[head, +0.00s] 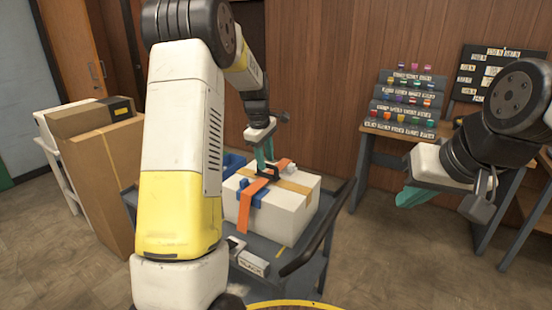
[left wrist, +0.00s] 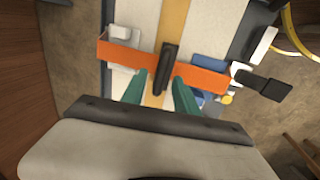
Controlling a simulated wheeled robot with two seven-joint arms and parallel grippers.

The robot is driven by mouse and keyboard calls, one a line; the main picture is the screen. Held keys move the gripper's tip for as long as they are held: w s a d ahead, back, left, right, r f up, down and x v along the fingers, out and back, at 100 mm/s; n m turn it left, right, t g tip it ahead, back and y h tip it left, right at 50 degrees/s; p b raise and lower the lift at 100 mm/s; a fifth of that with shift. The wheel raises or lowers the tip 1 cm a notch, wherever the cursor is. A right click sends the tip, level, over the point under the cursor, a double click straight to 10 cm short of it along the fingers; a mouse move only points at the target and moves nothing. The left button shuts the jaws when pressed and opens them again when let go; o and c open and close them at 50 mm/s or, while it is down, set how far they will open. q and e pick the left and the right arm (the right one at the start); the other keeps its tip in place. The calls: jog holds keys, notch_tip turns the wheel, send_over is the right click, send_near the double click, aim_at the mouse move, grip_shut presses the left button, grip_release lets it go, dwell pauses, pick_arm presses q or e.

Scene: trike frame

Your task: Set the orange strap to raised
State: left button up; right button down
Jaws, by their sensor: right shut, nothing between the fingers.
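The orange strap (head: 246,217) lies across a white box (head: 301,206) and hangs down its near side. In the left wrist view the strap (left wrist: 203,79) runs across the box, with a black handle (left wrist: 166,66) at its middle. My left gripper (head: 266,160) points down over the strap. In the left wrist view its teal fingers (left wrist: 161,78) stand apart on either side of the handle, with small gaps visible; contact is unclear. My right gripper (head: 410,196) is shut and empty, off to the right, away from the box.
The box rests on a dark cart (head: 262,283) with a black push handle (head: 318,236). Blue pieces (head: 248,191) sit by the strap. Cardboard boxes (head: 105,165) stand at the left. A rack of coloured items (head: 406,103) stands on a bench at the right. Floor is clear between cart and bench.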

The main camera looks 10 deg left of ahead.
pick_arm(q)
jog(key=shift+f, duration=0.35)
grip_shut()
dwell(1.2)
